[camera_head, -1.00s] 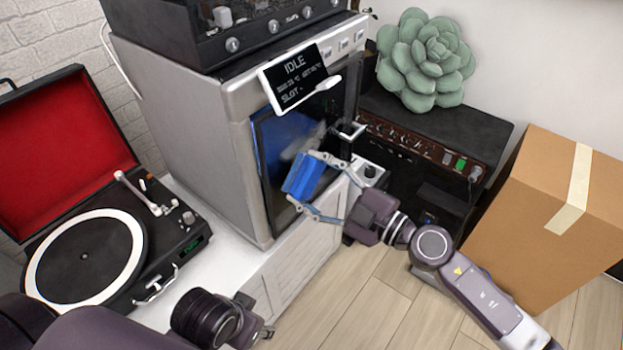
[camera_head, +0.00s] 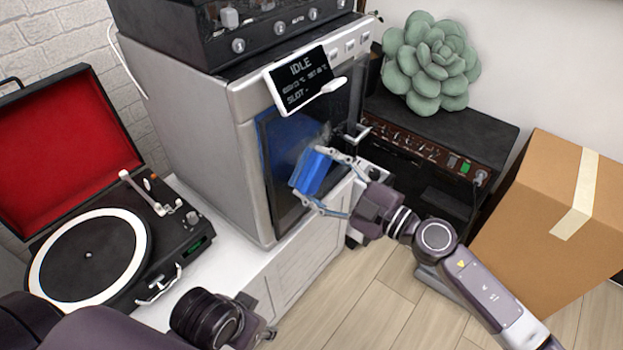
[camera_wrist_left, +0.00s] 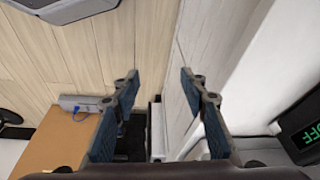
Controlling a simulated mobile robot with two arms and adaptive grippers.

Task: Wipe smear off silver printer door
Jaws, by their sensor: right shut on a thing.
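The silver printer (camera_head: 185,120) has a dark glass door (camera_head: 285,128) facing right, with a handle (camera_head: 355,134) at its right edge. A faint pale smear (camera_head: 311,134) shows on the glass just above the blue block. My right gripper (camera_head: 311,174) is shut on the blue block (camera_head: 312,170) and holds it at the door's middle. I cannot tell whether the block touches the glass. My left gripper (camera_wrist_left: 160,100) is empty and open in the left wrist view, pointing over the floor beside the white cabinet.
A record player (camera_head: 90,255) with a red-lined lid stands left of the printer. An IDLE display (camera_head: 300,80) juts out above the door. A black amplifier (camera_head: 440,140) with a succulent (camera_head: 430,62) and a cardboard box (camera_head: 535,200) stand right. The floor in front is clear.

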